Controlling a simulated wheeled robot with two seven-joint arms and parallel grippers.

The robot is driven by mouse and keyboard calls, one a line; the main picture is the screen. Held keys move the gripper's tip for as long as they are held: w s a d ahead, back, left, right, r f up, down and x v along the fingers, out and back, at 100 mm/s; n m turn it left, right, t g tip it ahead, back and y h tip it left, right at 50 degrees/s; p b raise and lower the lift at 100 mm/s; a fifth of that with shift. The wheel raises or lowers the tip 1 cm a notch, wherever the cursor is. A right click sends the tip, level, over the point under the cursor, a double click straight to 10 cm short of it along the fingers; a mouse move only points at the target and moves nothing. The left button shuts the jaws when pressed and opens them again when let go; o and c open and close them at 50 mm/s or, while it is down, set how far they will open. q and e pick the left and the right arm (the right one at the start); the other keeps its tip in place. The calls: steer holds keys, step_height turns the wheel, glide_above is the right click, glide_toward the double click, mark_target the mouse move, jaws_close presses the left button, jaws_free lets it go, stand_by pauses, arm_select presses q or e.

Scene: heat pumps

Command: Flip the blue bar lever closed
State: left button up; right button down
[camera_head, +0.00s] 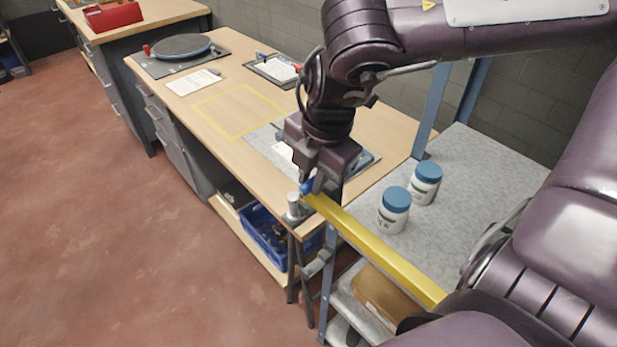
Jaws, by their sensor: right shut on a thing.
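My right gripper (316,184) reaches down at the front right corner of the wooden workbench. Its fingers are shut on the blue end (306,187) of a lever. A long yellow bar (380,252) runs from just beside this blue end toward the lower right, in front of the grey shelf. A grey metal post (294,205) stands at the bench corner close to the fingers. The gripper hides most of the blue part, so I cannot tell the lever's full shape or angle. My left gripper is not in view.
Two white jars with blue lids (394,211) (426,183) stand on the grey shelf (470,200). The workbench (200,110) holds a round turntable (181,47), papers and a clipboard (275,68). A blue crate (262,238) sits below. The red floor at left is clear.

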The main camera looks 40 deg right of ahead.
steer(key=shift+s+m+b, duration=0.25)
steer(key=shift+m+b, duration=0.1)
steer(key=shift+m, duration=0.35)
steer(key=c, duration=1.3)
jaws_free()
steer(key=shift+c, duration=0.2)
step_height(320, 180, up, 8)
steer(key=s, duration=0.1)
steer(key=shift+s, duration=0.3)
steer(key=shift+f, duration=0.15)
